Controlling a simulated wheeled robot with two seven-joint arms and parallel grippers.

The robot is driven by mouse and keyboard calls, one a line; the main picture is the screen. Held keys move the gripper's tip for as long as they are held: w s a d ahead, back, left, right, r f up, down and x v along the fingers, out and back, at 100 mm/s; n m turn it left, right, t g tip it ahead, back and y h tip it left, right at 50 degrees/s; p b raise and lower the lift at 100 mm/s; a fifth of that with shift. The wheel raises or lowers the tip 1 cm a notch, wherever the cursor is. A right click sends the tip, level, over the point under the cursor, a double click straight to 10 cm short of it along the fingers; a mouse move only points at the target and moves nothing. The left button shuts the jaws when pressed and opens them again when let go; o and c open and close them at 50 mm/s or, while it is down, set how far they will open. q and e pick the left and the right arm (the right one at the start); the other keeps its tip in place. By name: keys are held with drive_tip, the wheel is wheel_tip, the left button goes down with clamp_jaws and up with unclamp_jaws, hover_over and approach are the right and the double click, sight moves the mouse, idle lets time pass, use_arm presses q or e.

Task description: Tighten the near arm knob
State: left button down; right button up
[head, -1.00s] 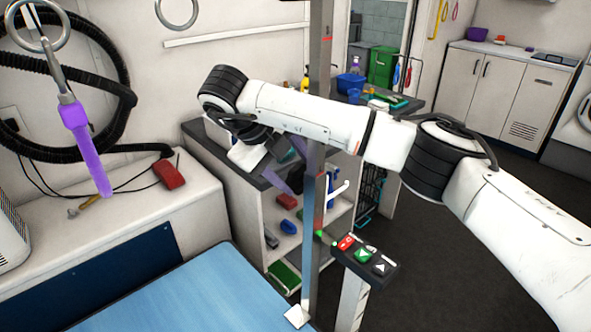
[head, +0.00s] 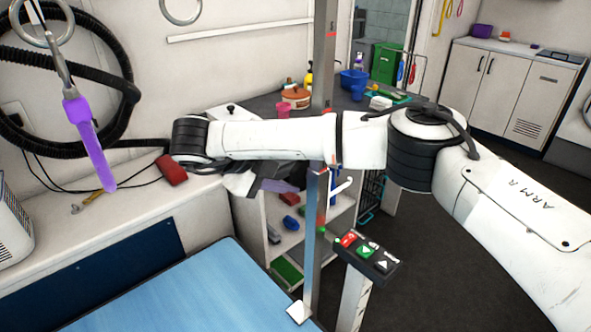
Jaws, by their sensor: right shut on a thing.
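The upright metal post (head: 313,235) stands at the edge of the blue grooming table (head: 165,295). A small dark and red part (head: 322,168) shows on the post at the height of my right gripper, and I take it for the near arm knob. My right arm crosses in front of the post and bends back at the left. My right gripper (head: 298,186), with lavender fingers, points right towards the post and is shut on the near arm knob. The grip itself is mostly hidden by the arm and post. My left gripper is not in view.
A button panel (head: 367,255) stands right of the post. Shelves (head: 290,240) with small items and a counter with a pot (head: 296,97) lie behind. The dark floor at right is clear.

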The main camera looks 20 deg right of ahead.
drive_tip(key=o, duration=1.1)
drive_tip(key=shift+c, duration=0.2)
drive_tip(key=v, duration=1)
drive_tip(key=shift+b, duration=0.35)
drive_tip(key=shift+a, duration=0.15)
